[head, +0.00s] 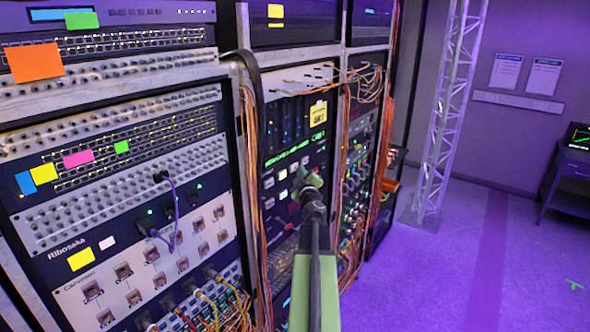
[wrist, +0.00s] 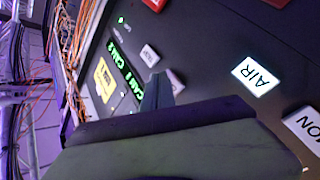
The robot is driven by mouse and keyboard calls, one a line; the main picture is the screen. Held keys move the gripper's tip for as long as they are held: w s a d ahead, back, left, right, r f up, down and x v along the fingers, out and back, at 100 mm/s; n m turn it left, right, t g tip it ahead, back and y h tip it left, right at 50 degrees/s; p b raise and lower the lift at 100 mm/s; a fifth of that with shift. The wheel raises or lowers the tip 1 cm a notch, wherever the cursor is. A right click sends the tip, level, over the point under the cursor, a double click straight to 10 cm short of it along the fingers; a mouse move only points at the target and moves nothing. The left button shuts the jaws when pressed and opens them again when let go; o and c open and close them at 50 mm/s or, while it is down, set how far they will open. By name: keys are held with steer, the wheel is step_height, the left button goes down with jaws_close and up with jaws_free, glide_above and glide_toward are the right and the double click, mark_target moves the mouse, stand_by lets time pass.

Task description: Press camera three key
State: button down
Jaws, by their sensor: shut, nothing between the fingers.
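The black key panel (head: 270,208) is in the middle rack in the head view, with several white keys and a red key. My gripper (head: 306,184) is in front of these keys and hides some of them. Green displays (wrist: 125,75) read CAM. No key is legibly marked camera three. A lit key marked AIR (wrist: 256,76) is to the right.
A yellow label (wrist: 104,78) sits beside the green displays. Orange cables (head: 250,170) hang along the rack posts on both sides of the panel. A patch rack (head: 140,230) with plugged cables stands left. A lattice truss (head: 445,120) and open floor are right.

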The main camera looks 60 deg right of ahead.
steer(key=shift+w, duration=0.5)
stand_by(0.4)
steer(key=shift+s, duration=0.9)
steer(key=s, duration=0.5)
stand_by(0.4)
stand_by(0.6)
